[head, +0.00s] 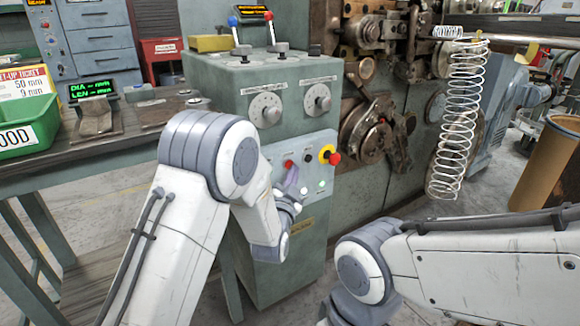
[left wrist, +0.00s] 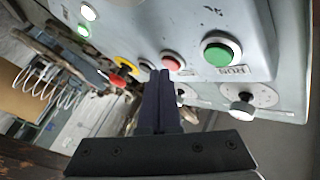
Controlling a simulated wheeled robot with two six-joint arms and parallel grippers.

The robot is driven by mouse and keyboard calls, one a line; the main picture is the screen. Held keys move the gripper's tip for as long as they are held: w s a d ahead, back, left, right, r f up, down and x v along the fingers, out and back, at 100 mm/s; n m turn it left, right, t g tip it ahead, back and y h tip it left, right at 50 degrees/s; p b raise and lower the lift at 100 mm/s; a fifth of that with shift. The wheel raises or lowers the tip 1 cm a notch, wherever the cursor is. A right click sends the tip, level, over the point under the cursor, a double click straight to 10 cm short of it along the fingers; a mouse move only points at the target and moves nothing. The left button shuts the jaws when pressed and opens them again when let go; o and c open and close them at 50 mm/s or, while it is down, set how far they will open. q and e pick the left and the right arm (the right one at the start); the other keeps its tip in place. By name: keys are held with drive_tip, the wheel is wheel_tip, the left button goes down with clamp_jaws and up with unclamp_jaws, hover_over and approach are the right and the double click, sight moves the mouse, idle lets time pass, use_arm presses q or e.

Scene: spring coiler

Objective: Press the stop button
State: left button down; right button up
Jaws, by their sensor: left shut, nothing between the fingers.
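The control panel (head: 318,206) is on the front of the grey-green machine cabinet. A red push button (head: 288,163) sits on it and also shows in the left wrist view (left wrist: 172,62). A green button (left wrist: 218,52) labelled RUN is beside it. A red mushroom knob on a yellow collar (head: 330,155) is farther along and shows in the left wrist view (left wrist: 122,76). My left gripper (head: 294,174) is shut and empty, its fingertips (left wrist: 160,73) close by the red button. I cannot tell whether they touch it. My right gripper is out of view.
Dials (head: 266,109) and levers sit above the panel. A coil spring (head: 460,120) hangs at the right. A bench with a green bin (head: 28,125) stands at the left. A brown drum (head: 548,165) is at the far right.

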use_arm(q)
drive_tip(key=shift+w+a, duration=0.2)
drive_tip(key=shift+w, duration=0.15)
idle(0.6)
idle(0.3)
drive_tip(key=shift+s+d+b, duration=0.3)
drive_tip(key=shift+s+d, duration=0.15)
drive_tip(key=shift+s, duration=0.25)
drive_tip(key=shift+s+d+b, duration=0.2)
drive_tip(key=shift+s+d, duration=0.55)
drive_tip(key=shift+s, duration=0.25)
drive_tip(key=shift+s+d+b, duration=0.15)
drive_tip(key=shift+s+d, duration=0.6)
drive_tip(key=shift+s, duration=0.25)
